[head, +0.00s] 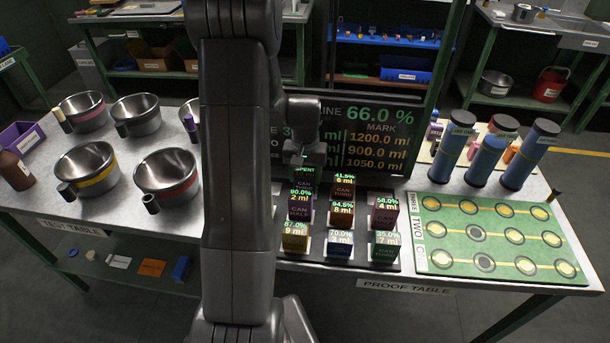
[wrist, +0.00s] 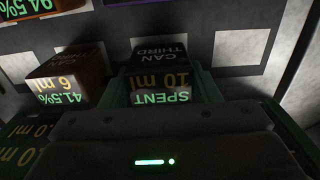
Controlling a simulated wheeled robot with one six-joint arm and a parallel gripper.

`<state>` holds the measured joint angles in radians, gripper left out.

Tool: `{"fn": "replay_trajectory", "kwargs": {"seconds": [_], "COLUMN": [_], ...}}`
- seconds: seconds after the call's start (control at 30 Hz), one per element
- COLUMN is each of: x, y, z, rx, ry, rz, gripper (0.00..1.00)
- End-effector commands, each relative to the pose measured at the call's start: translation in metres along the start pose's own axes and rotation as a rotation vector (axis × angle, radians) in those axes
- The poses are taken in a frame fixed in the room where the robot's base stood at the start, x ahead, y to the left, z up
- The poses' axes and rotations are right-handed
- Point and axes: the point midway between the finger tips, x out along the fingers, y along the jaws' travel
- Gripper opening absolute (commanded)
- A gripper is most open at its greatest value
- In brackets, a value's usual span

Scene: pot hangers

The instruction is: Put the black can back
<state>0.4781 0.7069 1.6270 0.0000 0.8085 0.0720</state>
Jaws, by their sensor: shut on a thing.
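The black can (head: 304,178) is a small dark cube whose label reads SPENT, 10 ml and CAN THIRD in the wrist view (wrist: 160,78). My gripper (head: 306,160) is over the back row of the dark rack (head: 362,258), with its fingers on either side of the black can. It also shows in the wrist view (wrist: 161,92), shut on the can. The can is in line with the brown 41.5% can (head: 343,186), which stands beside it, apart. I cannot tell whether the black can touches the rack.
Several other cans, including purple (head: 300,206), yellow (head: 295,238), blue (head: 339,242) and green (head: 384,246), stand in front. An empty white pad (wrist: 241,48) lies beside my gripper. A dark display board (head: 372,140) stands behind. Steel bowls (head: 166,176) are left; a green mat (head: 500,235) is right.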

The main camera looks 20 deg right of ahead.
Motion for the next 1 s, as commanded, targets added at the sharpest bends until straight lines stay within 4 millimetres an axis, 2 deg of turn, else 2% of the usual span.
{"fn": "replay_trajectory", "kwargs": {"seconds": [0.07, 0.4, 0.43, 0.53, 0.83, 1.0], "x": [0.007, 0.011, 0.011, 0.01, 0.008, -0.007], "y": [0.0, 0.0, 0.0, 0.0, 0.0, 0.0], "z": [0.0, 0.0, 0.0, 0.0, 0.0, -0.001], "rx": [0.0, 0.0, 0.0, 0.0, 0.0, 0.0], "ry": [-0.001, 0.001, 0.001, 0.001, 0.001, 0.006], "rz": [0.0, 0.0, 0.0, 0.0, 0.0, 0.0], "gripper": [0.26, 0.26, 0.6, 0.78, 0.78, 0.78]}}
